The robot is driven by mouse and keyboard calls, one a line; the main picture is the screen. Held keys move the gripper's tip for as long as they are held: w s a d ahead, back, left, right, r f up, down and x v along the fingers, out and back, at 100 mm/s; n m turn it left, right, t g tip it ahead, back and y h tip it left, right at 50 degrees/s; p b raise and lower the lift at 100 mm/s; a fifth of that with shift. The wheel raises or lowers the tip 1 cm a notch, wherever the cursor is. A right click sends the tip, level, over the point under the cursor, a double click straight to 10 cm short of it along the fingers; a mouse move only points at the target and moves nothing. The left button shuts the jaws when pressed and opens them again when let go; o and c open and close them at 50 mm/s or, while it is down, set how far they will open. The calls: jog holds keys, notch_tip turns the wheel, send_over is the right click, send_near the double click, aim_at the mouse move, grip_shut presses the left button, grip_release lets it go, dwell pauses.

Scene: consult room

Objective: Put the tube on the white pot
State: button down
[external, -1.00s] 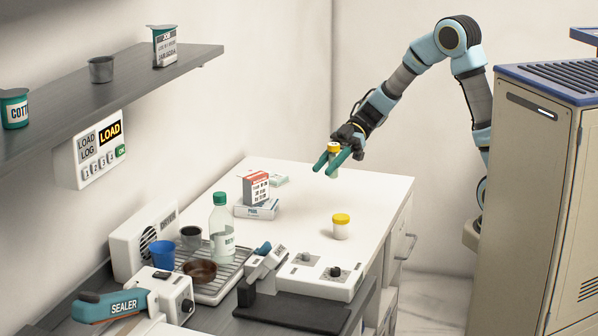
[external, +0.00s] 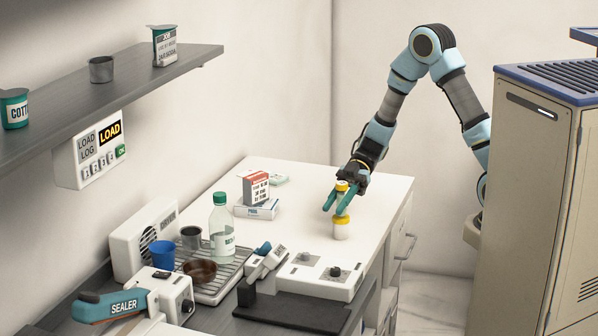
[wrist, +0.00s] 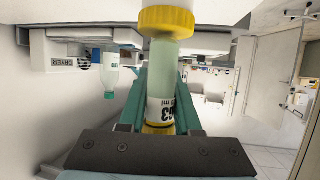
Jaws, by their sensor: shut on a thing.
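The tube (wrist: 162,90) is pale and translucent with a printed label and a yellow cap. It stands upright between the green fingers of my gripper (external: 336,208), its cap (external: 342,185) at the top. The white pot (external: 341,231) has a yellow lid and stands on the white counter directly below. In the wrist view, the pot's lid (wrist: 166,20) meets the tube's far end. The tube's bottom is at the lid; I cannot tell whether it touches or a thin gap is left.
A red-and-white box on a flat box (external: 257,210) stands left of the pot. A green-capped bottle (external: 221,230), a blue cup (external: 161,255) and a white device (external: 318,277) are nearer the front left. The counter around the pot is clear.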

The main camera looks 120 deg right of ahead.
jog(key=shift+f, duration=0.1)
jog(key=c, duration=0.6)
grip_release()
jog(key=b+v, duration=0.2)
jog(key=v, duration=1)
